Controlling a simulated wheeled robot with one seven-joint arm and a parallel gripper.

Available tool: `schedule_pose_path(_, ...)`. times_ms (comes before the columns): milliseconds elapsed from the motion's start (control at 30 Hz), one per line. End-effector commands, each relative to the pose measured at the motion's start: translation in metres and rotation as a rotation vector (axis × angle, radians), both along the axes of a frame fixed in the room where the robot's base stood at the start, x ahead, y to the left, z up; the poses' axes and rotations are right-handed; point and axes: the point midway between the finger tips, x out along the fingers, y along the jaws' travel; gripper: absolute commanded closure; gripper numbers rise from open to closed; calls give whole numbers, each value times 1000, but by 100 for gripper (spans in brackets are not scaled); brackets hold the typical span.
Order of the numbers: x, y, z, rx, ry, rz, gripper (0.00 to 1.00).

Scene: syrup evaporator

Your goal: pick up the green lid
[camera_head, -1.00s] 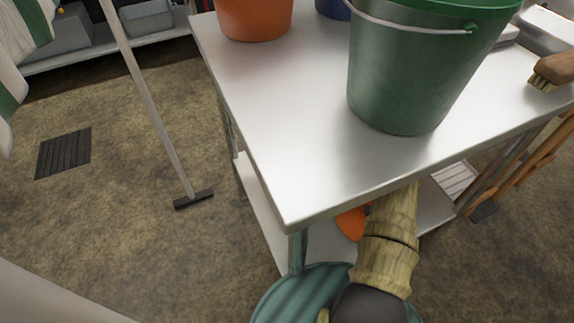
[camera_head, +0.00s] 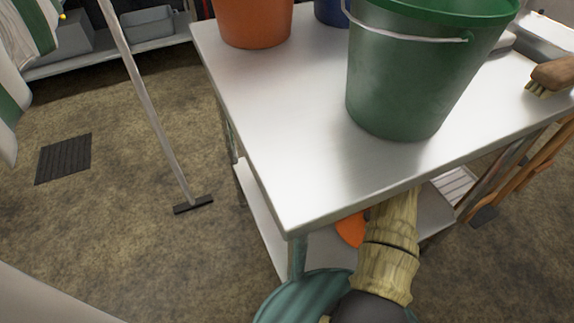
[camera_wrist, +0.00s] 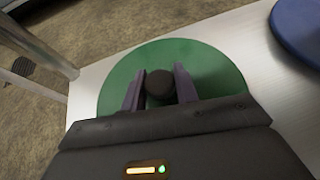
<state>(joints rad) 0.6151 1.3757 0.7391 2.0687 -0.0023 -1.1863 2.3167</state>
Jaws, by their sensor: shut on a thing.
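The green lid (camera_wrist: 205,62) is a flat round disc in the wrist view, with a dark round knob (camera_wrist: 160,85) at its middle. My gripper (camera_wrist: 160,88) has one finger on each side of the knob and is shut on it. The lid is over a pale shelf surface; I cannot tell whether it touches it. In the head view my arm reaches under the table top, and the gripper and green lid are hidden there.
A blue disc (camera_wrist: 298,28) lies right of the lid. The metal table (camera_head: 290,165) carries a green bucket (camera_head: 400,85) and an orange bucket (camera_head: 252,22). An orange thing (camera_head: 350,229) shows on the lower shelf. A table leg (camera_wrist: 40,45) is at left.

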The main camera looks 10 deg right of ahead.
Motion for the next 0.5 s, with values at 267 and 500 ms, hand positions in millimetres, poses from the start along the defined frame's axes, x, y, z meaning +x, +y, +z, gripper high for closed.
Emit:
schedule_pose_path(267,0,-2,27,0,-1,-4,94)
schedule_pose_path(500,-33,-2,37,4,6,-4,94)
